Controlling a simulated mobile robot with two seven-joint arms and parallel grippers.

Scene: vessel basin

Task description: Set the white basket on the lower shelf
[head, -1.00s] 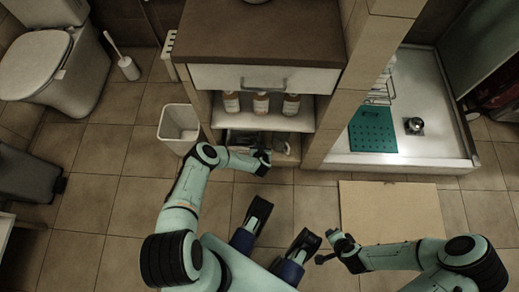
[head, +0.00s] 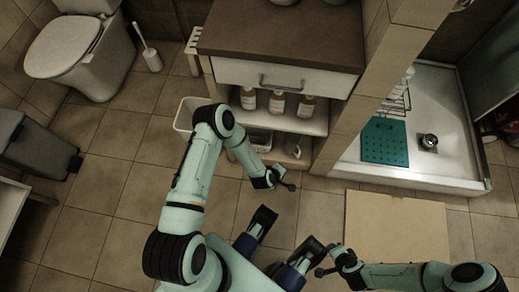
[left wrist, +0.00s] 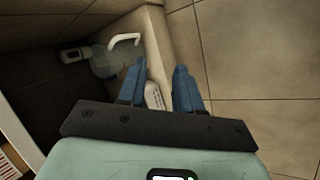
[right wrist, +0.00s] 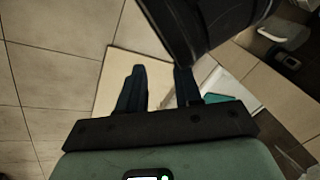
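A white open bin (head: 185,113), the only basket-like white thing I can make out, stands on the floor at the cabinet's left side, partly hidden by my left arm. The lower shelf (head: 276,150) is the cabinet's bottom level and holds a few small items. My left gripper (head: 283,184) is in front of that shelf, clear of the bin. In the left wrist view its fingers (left wrist: 158,88) are apart, with a small white item (left wrist: 153,96) behind the gap. My right gripper (head: 322,272) is low near my body; its fingers (right wrist: 159,88) are apart and empty.
Several bottles (head: 277,103) stand on the shelf above, under a white drawer (head: 285,77). A tiled partition (head: 352,105) and a shower tray (head: 425,170) are at right. A beige mat (head: 395,225) lies on the floor.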

